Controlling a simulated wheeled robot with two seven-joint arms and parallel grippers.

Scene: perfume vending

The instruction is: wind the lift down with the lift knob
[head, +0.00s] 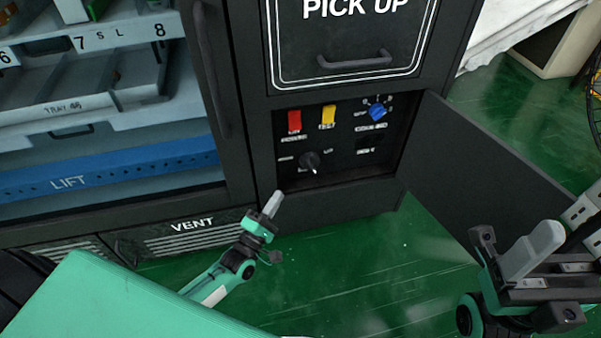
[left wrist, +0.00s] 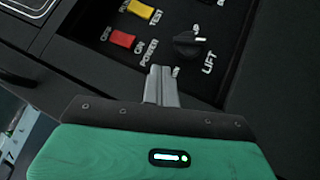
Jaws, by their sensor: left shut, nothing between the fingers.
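The lift knob (head: 309,161) is a dark round knob low on the control panel, below the red power switch (head: 294,121). In the left wrist view the lift knob (left wrist: 188,44) has a pale pointer mark and the word LIFT beside it. My left gripper (head: 272,204) is shut and empty, below and left of the knob and apart from it; its fingertips (left wrist: 162,72) also show in the left wrist view. The blue lift (head: 110,171) is a wide bar low behind the machine's glass. My right gripper (head: 535,250) is at the lower right, away from the panel; its finger gap is unclear.
A yellow test switch (head: 328,116) and a blue knob (head: 377,111) share the panel. The panel door (head: 480,185) hangs open on the right. The pick-up drawer (head: 350,50) is above. Green floor (head: 340,270) is clear in front of the machine.

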